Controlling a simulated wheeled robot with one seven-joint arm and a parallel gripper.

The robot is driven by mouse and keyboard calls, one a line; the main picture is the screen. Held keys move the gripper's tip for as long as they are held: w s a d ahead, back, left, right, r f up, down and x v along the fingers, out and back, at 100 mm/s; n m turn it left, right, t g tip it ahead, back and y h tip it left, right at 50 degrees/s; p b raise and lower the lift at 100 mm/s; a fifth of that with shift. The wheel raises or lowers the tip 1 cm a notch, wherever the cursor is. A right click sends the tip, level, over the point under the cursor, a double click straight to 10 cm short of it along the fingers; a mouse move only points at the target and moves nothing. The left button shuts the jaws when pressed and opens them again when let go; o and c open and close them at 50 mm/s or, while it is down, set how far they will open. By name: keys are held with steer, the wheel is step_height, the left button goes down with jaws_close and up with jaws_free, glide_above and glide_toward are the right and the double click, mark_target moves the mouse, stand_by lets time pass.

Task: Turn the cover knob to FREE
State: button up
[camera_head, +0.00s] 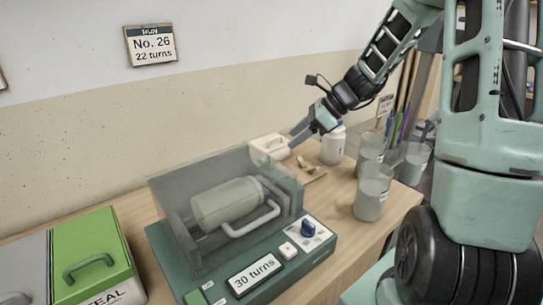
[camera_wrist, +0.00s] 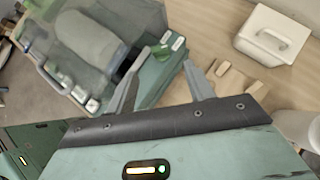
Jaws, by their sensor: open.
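A dark green machine (camera_head: 165,250) stands on the wooden table with a clear cover (camera_head: 165,190) over a pale jar (camera_head: 228,203). The cover has a pale bar handle (camera_head: 252,222). My gripper (camera_head: 295,137) is open and empty, behind and above the machine's right end, well apart from the knob. In the wrist view my gripper (camera_wrist: 166,57) spreads its two fingers, with the machine's clear cover (camera_wrist: 135,20) beyond them. I cannot make out the knob there.
A white lidded box (camera_head: 268,148) and small wooden pieces (camera_head: 310,170) lie near my gripper. A white bottle (camera_head: 333,146) and grey buckets (camera_head: 371,195) stand at the right. A green-lidded box (camera_head: 95,245) is at the left. A "30 turns" display (camera_head: 254,275) is on the machine's front.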

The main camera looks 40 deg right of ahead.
steer(key=x, duration=1)
steer(key=shift+s, duration=0.1)
steer(key=c, duration=1)
